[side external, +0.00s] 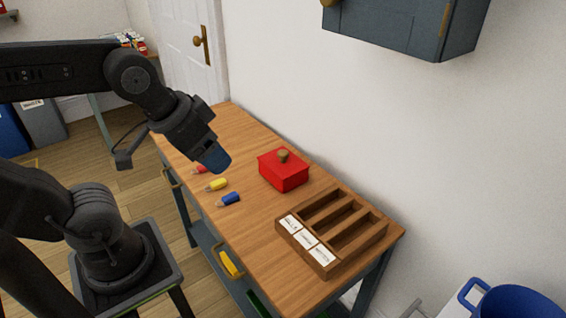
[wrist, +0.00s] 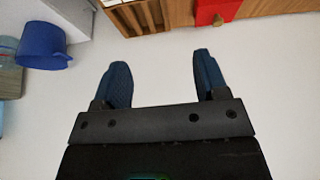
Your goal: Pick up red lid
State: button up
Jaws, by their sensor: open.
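The red lid (side external: 270,158) with a brown knob (side external: 283,155) sits on top of a red box (side external: 291,180) on the wooden table. In the wrist view only part of the red box (wrist: 212,12) shows at the top edge. My gripper (side external: 217,160) is above the table, to the left of the box and apart from it. In the wrist view my gripper (wrist: 160,75) has its two blue fingers spread, with nothing between them.
A wooden tray (side external: 280,236) with compartments and white labels stands right of the box. Red (side external: 200,169), yellow (side external: 217,184) and blue (side external: 229,199) small items lie left of the box. A wall rises behind the table. A dark cabinet (side external: 400,25) hangs above.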

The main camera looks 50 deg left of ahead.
jog(key=w+a+n+g+y, duration=0.1)
jog(key=w+a+n, duration=0.25)
jog(key=w, duration=0.55)
jog(key=n+g+y, duration=0.1)
jog(key=n+y, duration=0.1)
jog(key=n, duration=0.3)
send_near(283, 152)
jog(key=x, duration=0.4)
jog(key=shift+d+f, duration=0.15)
jog(key=shift+f, duration=0.15)
jog(key=shift+x, duration=2.9)
jog(key=shift+c, duration=0.2)
jog(key=c, duration=1)
jog(key=shift+r, duration=0.15)
